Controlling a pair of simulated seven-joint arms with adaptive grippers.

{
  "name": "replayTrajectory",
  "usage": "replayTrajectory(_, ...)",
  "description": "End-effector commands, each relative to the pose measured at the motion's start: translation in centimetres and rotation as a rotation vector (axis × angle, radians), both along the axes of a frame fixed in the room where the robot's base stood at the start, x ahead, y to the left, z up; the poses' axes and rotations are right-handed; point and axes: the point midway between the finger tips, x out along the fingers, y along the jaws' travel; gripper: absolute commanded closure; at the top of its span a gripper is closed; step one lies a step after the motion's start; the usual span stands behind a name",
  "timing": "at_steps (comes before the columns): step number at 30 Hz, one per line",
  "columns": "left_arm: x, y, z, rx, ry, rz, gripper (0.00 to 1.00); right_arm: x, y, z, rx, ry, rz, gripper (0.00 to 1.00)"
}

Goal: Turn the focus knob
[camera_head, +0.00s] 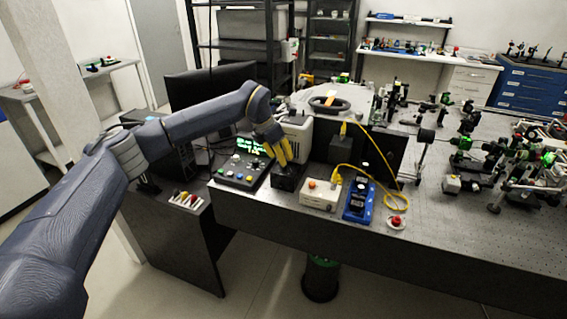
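My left gripper (284,160) reaches in from the left with its yellow fingers pointing down. Its fingertips are at the top of a small black box (288,181) near the front edge of the bench. The fingers look close together, but the gap between them is too small to judge. The focus knob cannot be made out clearly; the fingers may be hiding a knob on top of the black box. I cannot tell whether they touch it. My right gripper is not in view.
A control panel (243,172) with a green display stands left of the black box. To the right are a white box with an orange button (318,196), a blue device (357,202), a yellow cable (378,181) and a red button (396,222). Optics crowd the bench's right side.

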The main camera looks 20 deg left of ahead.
Motion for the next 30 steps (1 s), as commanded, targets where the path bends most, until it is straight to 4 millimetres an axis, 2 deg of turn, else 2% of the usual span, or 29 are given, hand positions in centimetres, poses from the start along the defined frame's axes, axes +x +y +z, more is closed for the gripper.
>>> replayTrajectory(6, -1.1, 0.8, 3.5, 0.0, -0.004, 0.0, 0.72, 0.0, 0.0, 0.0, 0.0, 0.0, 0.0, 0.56)
replayTrajectory(12, -1.7, 1.4, 5.5, 0.0, -0.003, 0.001, 0.72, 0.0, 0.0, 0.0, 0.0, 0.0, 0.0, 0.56)
replayTrajectory(18, -2.1, 1.5, 6.3, 0.0, -0.002, -0.001, 0.72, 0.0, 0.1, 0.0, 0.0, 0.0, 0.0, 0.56)
replayTrajectory(27, -2.1, 1.5, 6.5, 0.0, -0.001, -0.001, 0.72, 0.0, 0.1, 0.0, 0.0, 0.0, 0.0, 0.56)
replayTrajectory(28, -2.1, 1.5, 6.5, -0.001, -0.001, 0.0, 0.65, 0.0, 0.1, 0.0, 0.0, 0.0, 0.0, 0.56)
replayTrajectory(30, -2.2, 1.5, 6.2, 0.0, 0.003, -0.001, 0.59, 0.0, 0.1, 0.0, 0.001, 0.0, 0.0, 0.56)
